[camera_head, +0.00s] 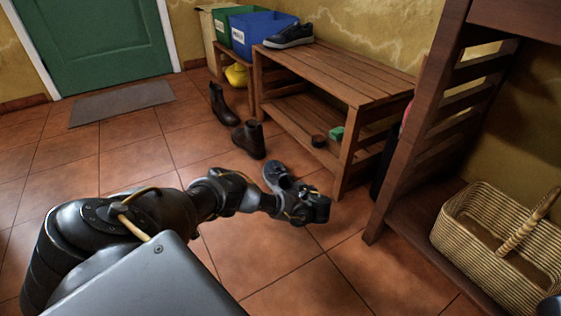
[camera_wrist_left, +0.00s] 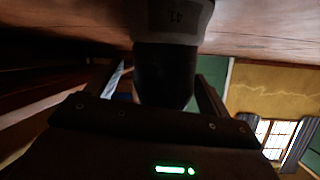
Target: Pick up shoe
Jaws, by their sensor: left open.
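A grey-blue sneaker (camera_head: 274,177) lies on the tiled floor in front of the slatted bench. My left gripper (camera_head: 303,207) is low over its near end and partly hides it. A second dark sneaker (camera_head: 289,37) sits on top of the bench. My right gripper is not in view.
The wooden bench (camera_head: 345,75) stands just behind the sneaker. Two dark boots (camera_head: 222,105) (camera_head: 249,140) stand left of it. A wooden rack (camera_head: 425,110) and a wicker basket (camera_head: 497,245) are at right. Blue (camera_head: 262,32) and green (camera_head: 222,28) bins are behind. Floor at left is clear.

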